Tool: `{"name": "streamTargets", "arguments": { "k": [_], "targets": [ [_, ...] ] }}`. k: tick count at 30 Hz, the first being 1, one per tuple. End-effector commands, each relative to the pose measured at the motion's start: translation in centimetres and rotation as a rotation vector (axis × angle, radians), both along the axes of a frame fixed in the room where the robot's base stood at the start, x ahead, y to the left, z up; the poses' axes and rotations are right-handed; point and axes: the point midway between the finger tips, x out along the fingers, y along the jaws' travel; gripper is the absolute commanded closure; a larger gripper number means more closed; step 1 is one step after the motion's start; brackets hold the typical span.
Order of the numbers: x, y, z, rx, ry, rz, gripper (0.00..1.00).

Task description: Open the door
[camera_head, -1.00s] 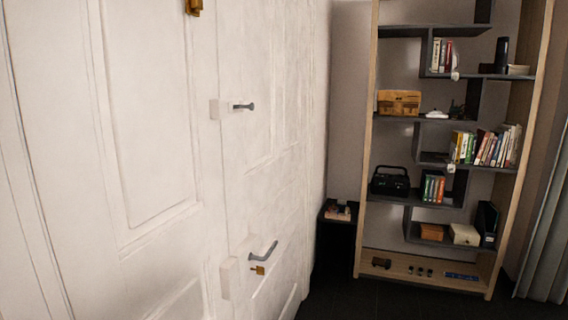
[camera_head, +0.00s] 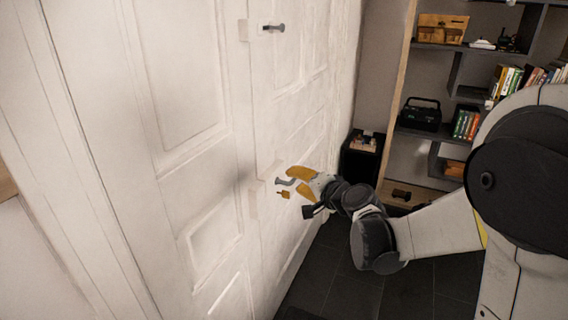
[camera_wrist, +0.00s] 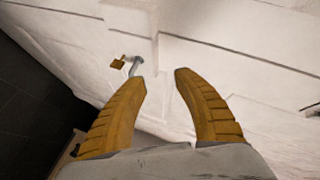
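The white panelled door (camera_head: 262,110) fills the left and middle of the head view and looks shut. Its lower grey lever handle (camera_head: 284,181) sticks out, with a brass piece (camera_head: 283,195) just below it. My gripper (camera_head: 295,180) has yellow fingers and is at this handle. In the wrist view, my gripper (camera_wrist: 160,76) is open, with nothing between its fingers. There the handle (camera_wrist: 136,66) is by the tip of the left finger. I cannot tell whether they touch.
Another grey handle (camera_head: 273,28) sits higher up. A tall shelf unit (camera_head: 397,75) with books and boxes stands at the right, with a small black table (camera_head: 358,165) by the wall. Dark floor tiles (camera_head: 345,290) are clear in front of the door.

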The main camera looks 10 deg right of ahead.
Motion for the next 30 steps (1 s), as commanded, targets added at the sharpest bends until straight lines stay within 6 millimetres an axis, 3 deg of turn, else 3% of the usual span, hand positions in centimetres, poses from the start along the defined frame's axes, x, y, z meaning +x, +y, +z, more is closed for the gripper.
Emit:
{"name": "streamTargets", "arguments": {
  "k": [1,6,10,15,23,30],
  "targets": [
    [1.8,-0.7,-0.8,0.065,-0.017,-0.029,0.64],
    [6.1,-3.3,-4.1,0.296,-0.066,-0.131,0.64],
    [7.9,-5.3,-7.0,0.444,-0.093,-0.197,0.64],
    [8.7,-7.1,-9.7,0.567,-0.111,-0.253,0.64],
    [10.1,-7.4,-10.8,0.608,-0.116,-0.270,0.64],
    [14.7,-6.4,-11.0,0.606,-0.115,-0.268,0.64]
  ]
}}
